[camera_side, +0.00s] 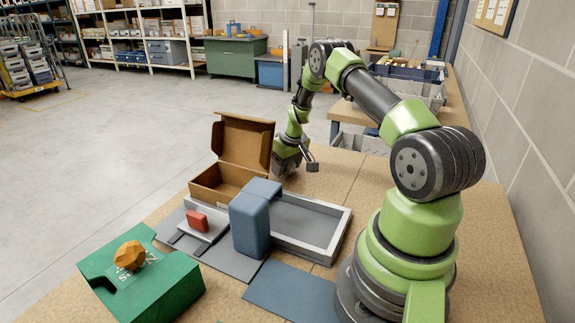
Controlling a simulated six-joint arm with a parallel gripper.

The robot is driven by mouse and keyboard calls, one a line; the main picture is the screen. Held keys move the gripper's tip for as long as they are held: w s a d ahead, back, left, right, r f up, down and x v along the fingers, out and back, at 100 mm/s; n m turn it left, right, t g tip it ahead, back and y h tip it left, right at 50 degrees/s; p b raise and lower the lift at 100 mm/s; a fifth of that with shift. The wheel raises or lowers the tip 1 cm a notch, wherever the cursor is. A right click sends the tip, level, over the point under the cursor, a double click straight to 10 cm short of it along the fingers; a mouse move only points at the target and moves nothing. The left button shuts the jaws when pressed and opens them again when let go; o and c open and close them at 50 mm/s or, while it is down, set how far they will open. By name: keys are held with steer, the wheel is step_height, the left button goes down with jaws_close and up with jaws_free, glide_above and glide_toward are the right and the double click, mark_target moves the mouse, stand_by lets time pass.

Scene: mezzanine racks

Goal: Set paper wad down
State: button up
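A crumpled orange-brown lump (130,255), which looks like the paper wad, rests on top of a green box (150,292) at the front left. My gripper (290,166) points down low over the table at the back, just right of the open cardboard box. It is well apart from the lump. The fingers are small and dark, so I cannot tell whether they are open or shut, or whether anything is between them.
A tall blue block (250,222) stands at the tray's near left. A red block (197,221) sits on a small pale platform. A flat blue mat (291,291) lies in front. Bare table (338,180) shows right of my gripper.

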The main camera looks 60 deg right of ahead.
mark_target(293, 167)
steer(key=o, duration=0.5)
steer(key=shift+o, duration=0.2)
steer(key=v, duration=1)
